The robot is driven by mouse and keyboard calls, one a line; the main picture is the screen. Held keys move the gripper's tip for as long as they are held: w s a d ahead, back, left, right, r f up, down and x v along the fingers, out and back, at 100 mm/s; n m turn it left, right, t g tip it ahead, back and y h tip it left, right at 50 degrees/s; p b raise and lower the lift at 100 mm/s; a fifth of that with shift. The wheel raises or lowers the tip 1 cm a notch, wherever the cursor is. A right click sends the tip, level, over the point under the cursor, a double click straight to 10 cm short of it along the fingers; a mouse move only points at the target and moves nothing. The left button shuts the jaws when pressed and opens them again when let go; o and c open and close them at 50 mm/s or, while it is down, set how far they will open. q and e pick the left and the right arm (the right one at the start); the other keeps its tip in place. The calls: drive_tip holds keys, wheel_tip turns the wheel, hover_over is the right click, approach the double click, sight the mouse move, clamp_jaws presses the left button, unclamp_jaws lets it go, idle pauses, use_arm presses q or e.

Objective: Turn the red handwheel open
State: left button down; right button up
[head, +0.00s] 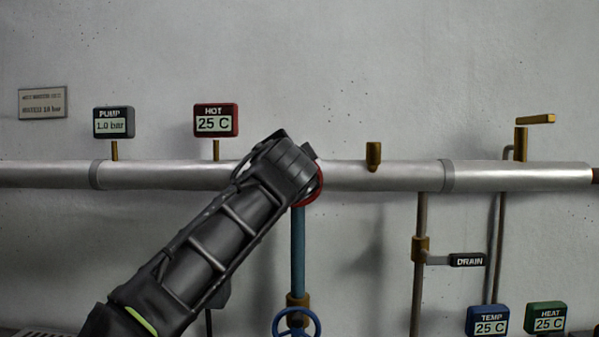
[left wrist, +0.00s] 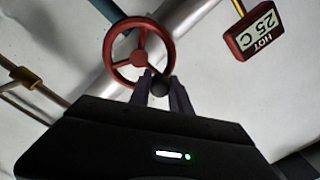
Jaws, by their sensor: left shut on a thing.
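The red handwheel (left wrist: 139,29) faces the camera in the left wrist view, with three spokes, a hub and a dark round knob (left wrist: 159,85) at its lower rim. In the head view only a red edge of the handwheel (head: 316,190) shows beside my left arm, which hides the rest. My left gripper (left wrist: 161,86) is shut at the wheel's lower rim, with its two fingers on either side of the dark knob. Its fingertips are hidden in the head view. My right gripper is in neither view.
A silver pipe (head: 380,177) runs across the wall behind the wheel. Below is a blue pipe (head: 298,245) with a blue handwheel (head: 297,322). The HOT gauge (head: 216,120) and PUMP gauge (head: 114,122) stand left. A drain valve (head: 420,249) and brass lever (head: 535,119) are right.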

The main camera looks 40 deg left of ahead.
use_arm(q)
drive_tip(key=shift+s+a+f+n+b, duration=0.3)
drive_tip(key=shift+n+b, duration=0.4)
drive_tip(key=shift+n, duration=0.7)
drive_tip(key=shift+s+a+f+n+b, duration=0.25)
drive_tip(key=shift+a+n+b, duration=0.35)
drive_tip(key=shift+n, duration=0.8)
drive_tip(key=shift+s+a+f+n+b, duration=0.25)
drive_tip(key=shift+n+b, duration=0.55)
drive_tip(key=shift+n, duration=0.6)
drive_tip(key=c, duration=1.2)
unclamp_jaws()
drive_tip(key=shift+r, duration=0.1)
drive_tip(key=shift+s+d, duration=0.1)
drive_tip(key=b+v, duration=0.1)
drive_tip(key=v, duration=0.6)
drive_tip(key=shift+s+d+b, duration=0.2)
drive_tip(key=shift+s+b, duration=0.05)
drive_tip(key=shift+b, duration=0.1)
